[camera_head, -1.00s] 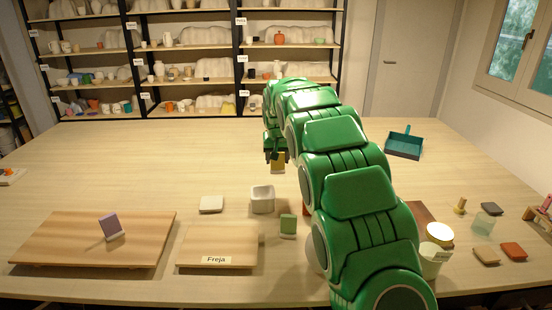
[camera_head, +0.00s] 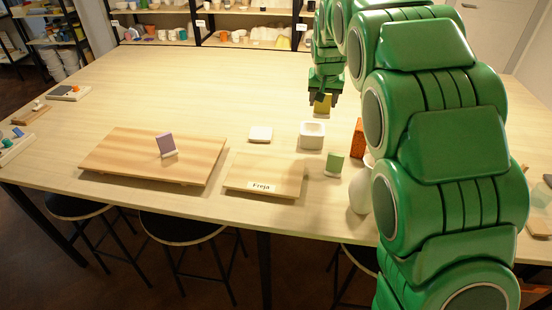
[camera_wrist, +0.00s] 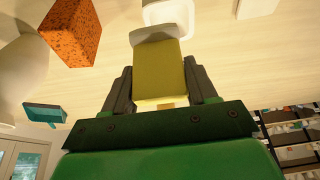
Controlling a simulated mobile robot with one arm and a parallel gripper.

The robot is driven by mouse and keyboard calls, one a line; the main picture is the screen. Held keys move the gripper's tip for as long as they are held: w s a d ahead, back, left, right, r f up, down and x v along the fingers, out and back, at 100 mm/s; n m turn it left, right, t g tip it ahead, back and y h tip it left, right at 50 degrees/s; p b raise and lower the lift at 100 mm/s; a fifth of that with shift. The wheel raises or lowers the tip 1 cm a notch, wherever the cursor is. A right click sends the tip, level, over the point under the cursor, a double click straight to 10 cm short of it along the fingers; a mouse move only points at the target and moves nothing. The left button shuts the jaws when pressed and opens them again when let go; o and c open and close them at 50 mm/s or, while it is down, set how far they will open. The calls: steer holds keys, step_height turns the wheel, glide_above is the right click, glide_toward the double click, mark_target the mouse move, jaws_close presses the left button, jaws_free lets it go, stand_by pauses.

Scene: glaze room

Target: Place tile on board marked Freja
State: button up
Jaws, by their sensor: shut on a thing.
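The Freja board (camera_head: 262,174) is a small light wooden board with a white label reading "Freja" on its front edge. It lies near the table's front, and its top looks bare. My gripper (camera_head: 322,97) is above the table, behind and to the right of this board. It is shut on a yellow tile (camera_wrist: 158,72), which shows between the fingers in the wrist view. The yellow tile also shows below the gripper in the head view (camera_head: 322,103). A pale grey piece (camera_wrist: 155,34) is at the tile's far end in the wrist view.
A larger board (camera_head: 120,150) with a purple tile (camera_head: 165,143) stands to the left. A white square piece (camera_head: 261,134), a white bowl (camera_head: 312,135), a green tile (camera_head: 334,163) and an orange block (camera_head: 357,138) surround the Freja board. A white vase (camera_head: 360,190) stands at right.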

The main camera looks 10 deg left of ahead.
steer(key=s+a+r, duration=0.1)
steer(key=s+a, duration=0.3)
steer(key=s, duration=1)
steer(key=s+a+r, duration=0.1)
steer(key=s+a, duration=0.3)
steer(key=s, duration=1.1)
glide_toward(268, 166)
steer(key=shift+w+r, duration=0.1)
steer(key=shift+w, duration=0.35)
steer(key=shift+w+a+f, duration=0.15)
steer(key=shift+w+f, duration=0.15)
steer(key=shift+f, duration=1.65)
steer(key=shift+f, duration=0.1)
steer(key=o, duration=1.1)
